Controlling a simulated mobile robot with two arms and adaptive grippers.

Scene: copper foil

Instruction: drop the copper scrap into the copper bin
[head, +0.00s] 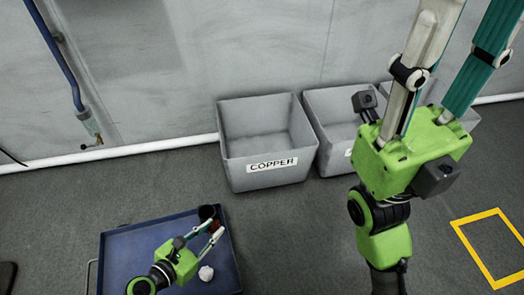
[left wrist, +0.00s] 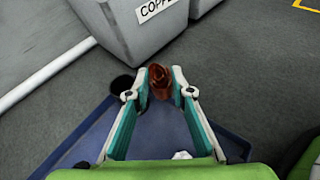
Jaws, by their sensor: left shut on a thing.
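The copper scrap (left wrist: 159,81) is a brown-red crumpled piece between the fingertips of my left gripper (left wrist: 160,90). In the head view my left gripper (head: 213,233) is over the blue tray's upper right part, shut on the scrap (head: 212,224), which is partly hidden there. I cannot tell how high it is above the tray. The copper bin (head: 268,163) is a grey open box labelled COPPER, behind the tray by the wall; its label also shows in the left wrist view (left wrist: 152,9). My right gripper (head: 462,45) is raised at right with fingers apart, tips cut off.
The blue tray (head: 125,260) lies at the lower left with a white crumpled piece (head: 206,273) and a dark round cup-like thing (head: 206,211) at its upper edge. More grey bins (head: 330,110) stand right of the copper bin. Yellow floor marking (head: 470,250) is at right.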

